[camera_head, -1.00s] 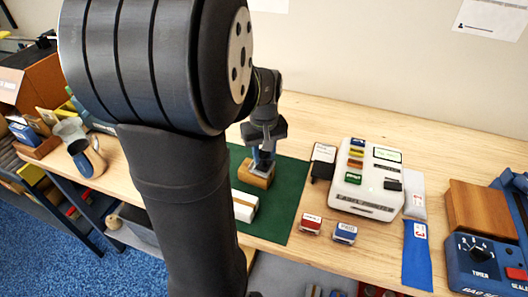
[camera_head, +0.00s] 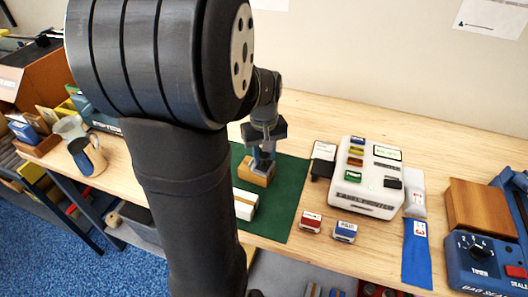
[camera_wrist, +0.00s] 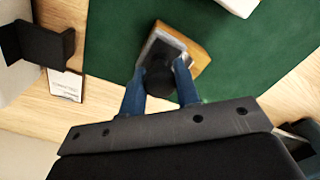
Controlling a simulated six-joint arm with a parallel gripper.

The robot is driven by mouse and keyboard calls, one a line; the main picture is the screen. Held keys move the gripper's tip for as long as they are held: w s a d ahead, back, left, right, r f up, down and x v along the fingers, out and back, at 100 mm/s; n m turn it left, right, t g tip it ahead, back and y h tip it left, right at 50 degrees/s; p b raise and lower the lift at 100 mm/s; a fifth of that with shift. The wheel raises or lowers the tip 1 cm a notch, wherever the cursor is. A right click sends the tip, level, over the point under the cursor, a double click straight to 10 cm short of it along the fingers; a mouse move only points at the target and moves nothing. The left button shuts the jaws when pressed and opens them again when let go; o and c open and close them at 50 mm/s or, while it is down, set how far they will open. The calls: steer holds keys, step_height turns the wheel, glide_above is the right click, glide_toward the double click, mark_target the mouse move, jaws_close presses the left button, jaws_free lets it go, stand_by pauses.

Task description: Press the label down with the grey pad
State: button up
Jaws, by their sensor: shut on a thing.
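My gripper (camera_wrist: 160,92) has its blue fingers shut around the dark round knob (camera_wrist: 159,80) of the grey pad (camera_wrist: 160,48). The pad sits at a light brown block (camera_wrist: 197,56) on the green mat; I cannot tell whether it touches the block. In the head view my gripper (camera_head: 263,158) points down over the same block (camera_head: 257,177). A white label (camera_head: 324,150) with print shows at the left of the label printer (camera_head: 368,180). It also shows in the wrist view (camera_wrist: 65,84), beside a black part. My fingers hide part of the pad.
A white box with a tan strip (camera_head: 243,205) lies on the green mat (camera_head: 284,200) in front of the block. Red (camera_head: 311,221) and blue (camera_head: 345,231) stamps stand right of the mat. A blue timer machine (camera_head: 480,250) is far right.

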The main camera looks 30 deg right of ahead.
steer(key=shift+a+f, duration=0.1)
stand_by(0.4)
steer(key=shift+w+a, duration=0.4)
steer(key=shift+w, duration=0.15)
steer(key=shift+w+a, duration=0.1)
steer(key=shift+w+a, duration=0.4)
steer(key=shift+w, duration=0.1)
stand_by(0.3)
step_height(320, 180, up, 7)
stand_by(0.9)
stand_by(0.3)
